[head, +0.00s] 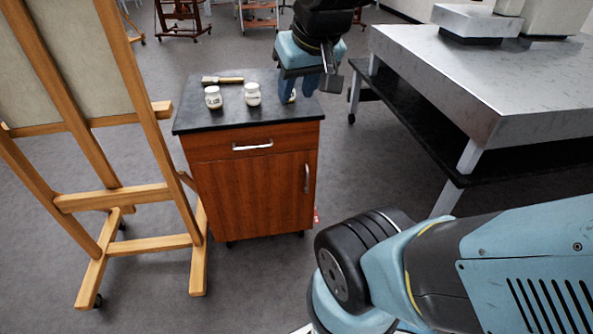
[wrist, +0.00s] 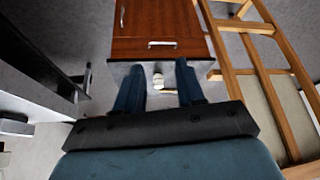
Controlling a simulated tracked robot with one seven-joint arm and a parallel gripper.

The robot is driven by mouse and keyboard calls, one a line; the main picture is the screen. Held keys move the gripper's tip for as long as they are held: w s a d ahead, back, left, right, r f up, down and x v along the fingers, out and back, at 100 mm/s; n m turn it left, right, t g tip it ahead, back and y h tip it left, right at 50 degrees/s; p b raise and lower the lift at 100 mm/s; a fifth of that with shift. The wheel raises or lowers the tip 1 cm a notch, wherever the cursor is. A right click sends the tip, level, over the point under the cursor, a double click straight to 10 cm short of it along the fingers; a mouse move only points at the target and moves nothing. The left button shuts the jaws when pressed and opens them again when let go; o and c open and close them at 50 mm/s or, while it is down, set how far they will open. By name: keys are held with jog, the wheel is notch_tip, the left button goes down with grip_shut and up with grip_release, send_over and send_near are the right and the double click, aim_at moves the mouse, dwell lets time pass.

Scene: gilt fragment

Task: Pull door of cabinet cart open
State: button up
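The cabinet cart (head: 250,185) is a brown wooden unit with a dark top, standing on the floor at the centre-left of the head view. Its door (head: 245,195) looks shut, with a vertical silver handle (head: 307,178) near its right edge. In the wrist view the cart appears upside down, with the door handle (wrist: 122,16) at upper left. My gripper (head: 297,92) hangs over the right part of the cart top, pointing down, above and apart from the handle. In the wrist view its two blue fingers (wrist: 158,80) are spread, with nothing clearly held between them.
A drawer with a horizontal handle (head: 252,146) sits above the door. A wooden easel (head: 150,120) stands left, a metal table (head: 470,75) right. Floor in front is clear.

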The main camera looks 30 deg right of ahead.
jog(key=w+d+f+m, duration=0.1)
jog(key=w+f, duration=0.2)
jog(key=w, duration=0.4)
jog(key=w+d+f, duration=0.2)
jog(key=w+f, duration=0.1)
jog(key=w, duration=0.3)
jog(key=m+g+h, duration=0.2)
jog(key=m, duration=0.2)
send_over(307, 191)
jog(key=f, duration=5.4)
jog(key=shift+w+d+f, duration=0.15)
jog(key=shift+w+f, duration=0.1)
jog(key=shift+w, duration=0.05)
grip_shut()
